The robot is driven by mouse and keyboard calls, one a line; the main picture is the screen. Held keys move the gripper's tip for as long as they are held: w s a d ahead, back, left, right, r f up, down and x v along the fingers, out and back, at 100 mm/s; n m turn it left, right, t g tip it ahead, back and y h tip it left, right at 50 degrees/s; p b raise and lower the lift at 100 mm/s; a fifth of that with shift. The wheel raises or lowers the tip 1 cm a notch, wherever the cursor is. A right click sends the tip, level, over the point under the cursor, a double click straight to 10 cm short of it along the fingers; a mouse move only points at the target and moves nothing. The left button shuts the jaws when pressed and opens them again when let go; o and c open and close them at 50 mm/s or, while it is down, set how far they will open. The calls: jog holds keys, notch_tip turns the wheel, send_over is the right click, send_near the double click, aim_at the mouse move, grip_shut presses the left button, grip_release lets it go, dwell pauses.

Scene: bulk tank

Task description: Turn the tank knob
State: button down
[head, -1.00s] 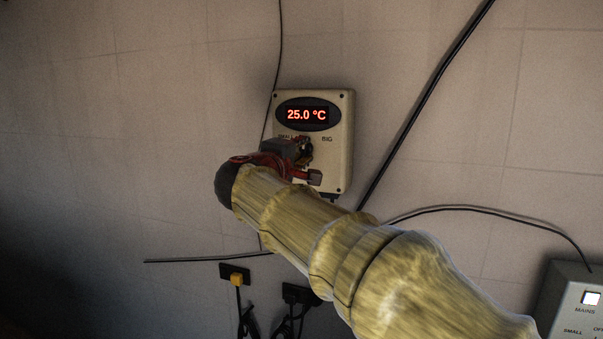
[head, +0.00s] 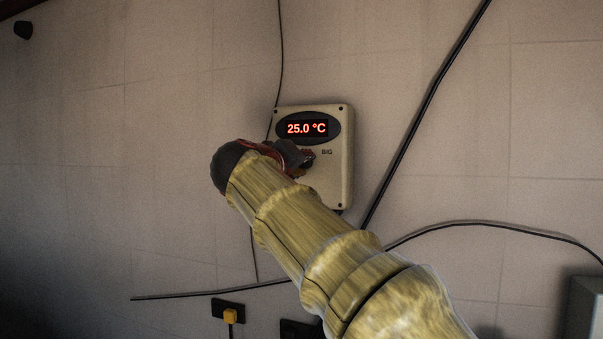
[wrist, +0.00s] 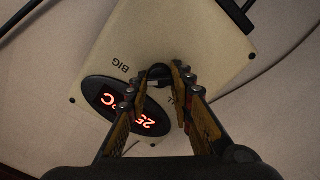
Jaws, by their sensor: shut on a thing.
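The tank control box (head: 341,183) is a cream wall panel with a dark oval display (head: 307,128) reading 25.0 °C in red. My gripper (head: 308,157) is at the front of the box, just below the display, and hides the "SMALL" label; "BIG" shows to its right. In the wrist view, the box (wrist: 190,30) appears turned, and my gripper (wrist: 161,76) is shut on a dark round knob (wrist: 159,71) on its face. The fingers cover the knob's sides, so its pointer setting cannot be told.
Dark cables run along the wall, one slanting (head: 425,110) to the right of the box. A yellow plug (head: 230,315) sits in a socket below. A grey box (head: 586,309) is at the right edge.

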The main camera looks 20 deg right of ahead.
jog(key=shift+w+f, duration=0.1)
jog(key=shift+f, duration=0.1)
dwell(0.4)
jog(key=c, duration=1.6)
grip_release()
jog(key=shift+r, duration=0.15)
jog(key=shift+o, duration=0.2)
jog(key=v, duration=1.2)
